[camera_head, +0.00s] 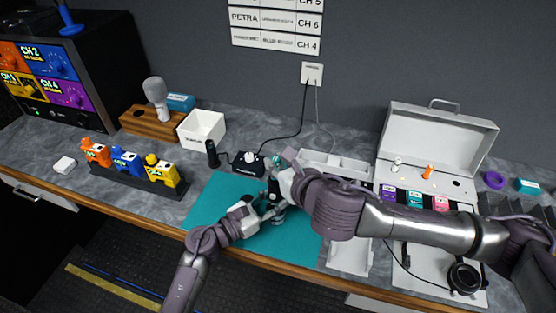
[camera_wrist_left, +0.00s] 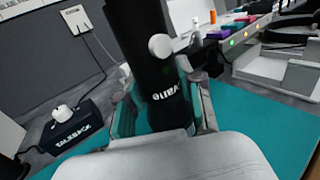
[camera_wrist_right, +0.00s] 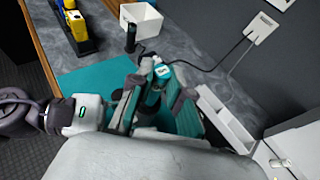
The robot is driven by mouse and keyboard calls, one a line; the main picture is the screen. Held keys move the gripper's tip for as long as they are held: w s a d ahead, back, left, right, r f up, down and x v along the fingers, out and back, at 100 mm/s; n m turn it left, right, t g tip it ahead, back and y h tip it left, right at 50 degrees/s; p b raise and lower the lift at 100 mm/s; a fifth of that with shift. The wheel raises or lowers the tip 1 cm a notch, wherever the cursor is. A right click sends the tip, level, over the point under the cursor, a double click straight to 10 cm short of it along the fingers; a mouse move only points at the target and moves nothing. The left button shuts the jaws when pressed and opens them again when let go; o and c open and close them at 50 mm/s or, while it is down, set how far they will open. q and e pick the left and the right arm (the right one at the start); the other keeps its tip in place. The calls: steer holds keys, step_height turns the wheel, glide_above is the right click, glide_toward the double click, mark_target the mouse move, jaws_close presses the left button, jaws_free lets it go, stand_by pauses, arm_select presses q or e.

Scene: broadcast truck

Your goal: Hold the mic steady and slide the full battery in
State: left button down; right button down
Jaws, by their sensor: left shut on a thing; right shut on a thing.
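The black mic body (camera_wrist_left: 150,50), with white lettering and a pale round knob, fills the middle of the left wrist view. My left gripper (camera_wrist_left: 165,108) is shut around its lower part. In the right wrist view a small teal battery (camera_wrist_right: 161,73) with a pale end sits between the fingers of my right gripper (camera_wrist_right: 156,98), which is shut on it. In the head view my left gripper (camera_head: 268,206) and right gripper (camera_head: 283,178) are close together above the teal mat (camera_head: 215,205). The fingers hide most of the mic and battery; I cannot tell whether these two touch.
A talkback box (camera_head: 248,163) and a white bin (camera_head: 202,128) stand behind the mat. A grey-headed mic on a wooden stand (camera_head: 150,124) is at the back left. An open white case (camera_head: 430,150) and headphones (camera_head: 465,278) lie right. The mat's left part is clear.

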steer(key=shift+f, duration=0.45)
steer(key=c, duration=1)
jaws_free()
steer(key=v, duration=0.7)
steer(key=shift+s+d, duration=0.15)
steer(key=shift+s, duration=0.05)
arm_select(q)
steer(key=c, duration=0.7)
jaws_free()
steer(key=shift+o, duration=0.2)
